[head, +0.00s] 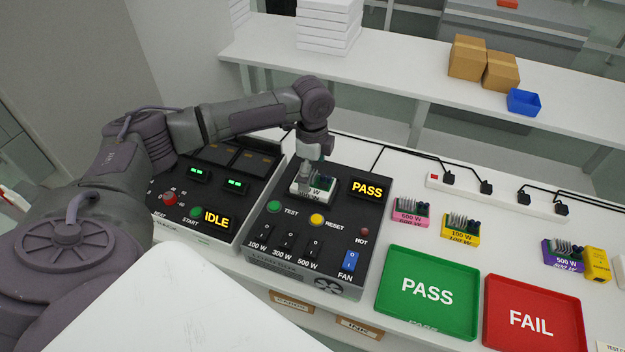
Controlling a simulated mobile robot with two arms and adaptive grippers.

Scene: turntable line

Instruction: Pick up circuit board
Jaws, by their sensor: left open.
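My left gripper (309,178) points down over the black test station, at a white circuit board (301,194) marked with a W rating. The board sits on the station beside a lit yellow PASS display (367,188). The gripper is open and its fingers partly hide the board; I cannot tell whether they touch it. Other boards lie on the white table to the right: a pink 600 W board (410,213), a yellow 100 W board (460,229) and a purple 500 W board (562,255). My right gripper is not in view.
A green PASS tray (389,293) and a red FAIL tray (495,335) stand empty at the front right. A second black station (221,218) showing IDLE is on the left. A power strip (467,189) and cables run behind. A back shelf holds boxes (467,57).

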